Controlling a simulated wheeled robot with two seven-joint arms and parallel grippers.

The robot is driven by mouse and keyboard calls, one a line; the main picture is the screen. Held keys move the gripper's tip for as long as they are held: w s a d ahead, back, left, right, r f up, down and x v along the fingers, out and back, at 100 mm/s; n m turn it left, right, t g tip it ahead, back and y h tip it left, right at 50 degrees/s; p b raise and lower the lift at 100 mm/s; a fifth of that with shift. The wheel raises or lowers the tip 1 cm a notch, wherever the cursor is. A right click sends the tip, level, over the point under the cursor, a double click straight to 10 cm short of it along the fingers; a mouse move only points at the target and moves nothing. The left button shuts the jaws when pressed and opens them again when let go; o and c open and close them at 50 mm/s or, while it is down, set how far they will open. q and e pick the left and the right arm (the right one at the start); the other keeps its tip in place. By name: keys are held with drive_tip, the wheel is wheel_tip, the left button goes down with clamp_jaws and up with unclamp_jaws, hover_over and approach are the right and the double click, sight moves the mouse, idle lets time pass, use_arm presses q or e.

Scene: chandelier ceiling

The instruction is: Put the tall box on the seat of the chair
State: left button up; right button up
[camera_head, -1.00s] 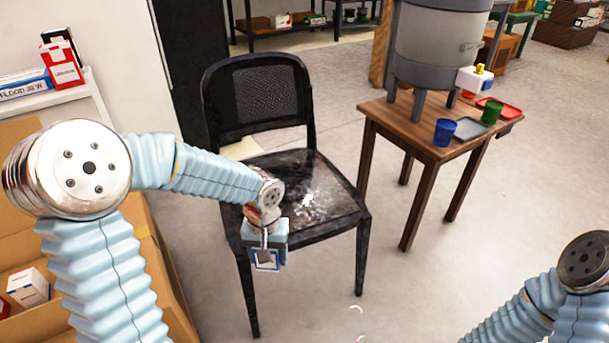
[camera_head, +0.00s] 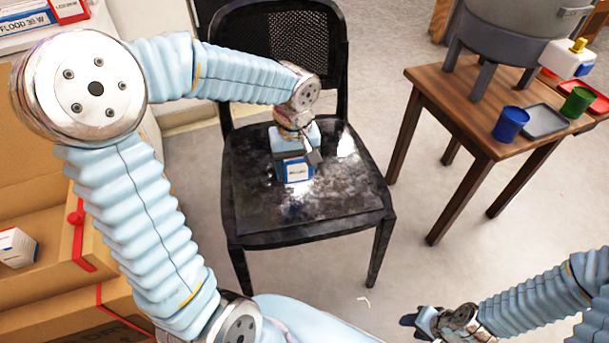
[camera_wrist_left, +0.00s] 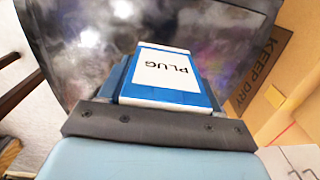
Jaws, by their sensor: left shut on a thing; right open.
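The box (camera_head: 296,171) is blue and white; its label reads PLUG in the left wrist view (camera_wrist_left: 170,75). My left gripper (camera_head: 293,156) is shut on it from above and hides its upper part. The box appears upright over the middle of the black chair's seat (camera_head: 325,208); I cannot tell whether it touches the seat. The dark, shiny seat also fills the back of the left wrist view (camera_wrist_left: 85,45). My right gripper (camera_head: 420,322) is open and empty, low at the right, away from the chair.
The chair's backrest (camera_head: 285,45) stands behind the box. A wooden table (camera_head: 455,110) at the right holds a large grey container, a blue cup (camera_head: 510,123), a green cup and trays. Cardboard boxes (camera_head: 45,275) stand at the left. The rest of the seat is clear.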

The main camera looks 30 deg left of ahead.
use_arm(q)
hover_over(304, 186)
drive_tip(key=f, duration=0.4)
drive_tip(key=shift+s+f, duration=0.1)
drive_tip(key=shift+s, duration=0.1)
drive_tip(key=shift+w+f+b, duration=0.2)
drive_tip(key=shift+f+b, duration=0.15)
drive_tip(key=shift+f, duration=1.35)
drive_tip(key=shift+f, duration=0.15)
drive_tip(key=o, duration=1.1)
drive_tip(key=shift+r, duration=0.3)
wheel_tip(304, 186, up, 12)
drive_tip(key=shift+f+p, duration=0.1)
drive_tip(key=shift+p, duration=0.8)
